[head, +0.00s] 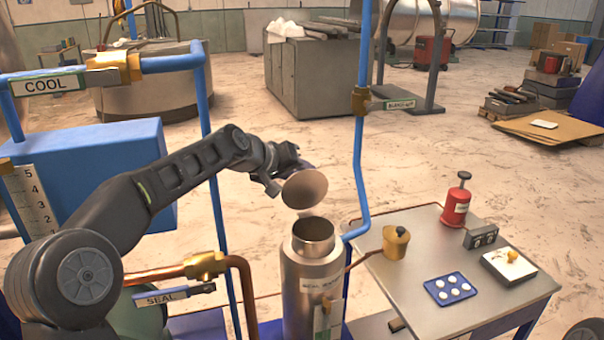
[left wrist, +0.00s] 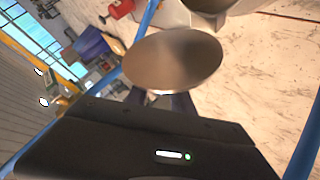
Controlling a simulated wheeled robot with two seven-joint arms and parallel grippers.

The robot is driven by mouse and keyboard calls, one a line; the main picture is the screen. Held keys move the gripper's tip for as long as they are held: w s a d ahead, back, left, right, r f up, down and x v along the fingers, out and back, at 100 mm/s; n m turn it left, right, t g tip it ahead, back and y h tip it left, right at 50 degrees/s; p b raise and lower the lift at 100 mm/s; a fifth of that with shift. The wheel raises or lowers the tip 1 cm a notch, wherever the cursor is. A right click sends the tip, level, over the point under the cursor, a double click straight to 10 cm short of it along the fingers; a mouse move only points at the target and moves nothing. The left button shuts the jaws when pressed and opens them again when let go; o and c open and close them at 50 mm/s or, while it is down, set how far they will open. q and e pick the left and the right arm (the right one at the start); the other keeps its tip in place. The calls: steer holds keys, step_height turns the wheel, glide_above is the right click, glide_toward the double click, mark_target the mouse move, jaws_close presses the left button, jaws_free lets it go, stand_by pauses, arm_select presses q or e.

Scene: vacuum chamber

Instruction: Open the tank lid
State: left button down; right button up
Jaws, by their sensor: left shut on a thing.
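The tank (head: 313,280) is an upright steel cylinder with an open round mouth, left of the metal table in the head view. Its lid (head: 305,188) is a round brownish disc, held tilted above the mouth and apart from it. My left gripper (head: 278,186) is shut on the lid at its left side; the fingers are partly hidden behind it. In the left wrist view the lid (left wrist: 174,58) fills the middle, in front of the dark gripper fingers (left wrist: 165,100). The tank's mouth (left wrist: 212,5) shows at the top edge there. My right gripper is not in view.
The metal table (head: 420,300) holds a red bottle (head: 456,203), a yellow-brown pot (head: 396,242) and a blue tray (head: 449,289) of white discs. A blue pipe (head: 359,150) rises just right of the tank. A copper pipe (head: 160,273) and a blue box (head: 90,160) stand left.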

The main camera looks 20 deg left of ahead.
arm_select(q)
steer(key=shift+w+a+f, duration=0.1)
steer(key=shift+a+f, duration=0.25)
steer(key=shift+f, duration=0.15)
steer(key=c, duration=1.1)
jaws_free()
steer(key=shift+w+f, duration=0.1)
steer(key=shift+d, duration=0.1)
steer(key=shift+r, duration=0.25)
steer(key=shift+b+v, duration=1.15)
steer(key=shift+v, duration=2.7)
steer(key=shift+f, duration=0.1)
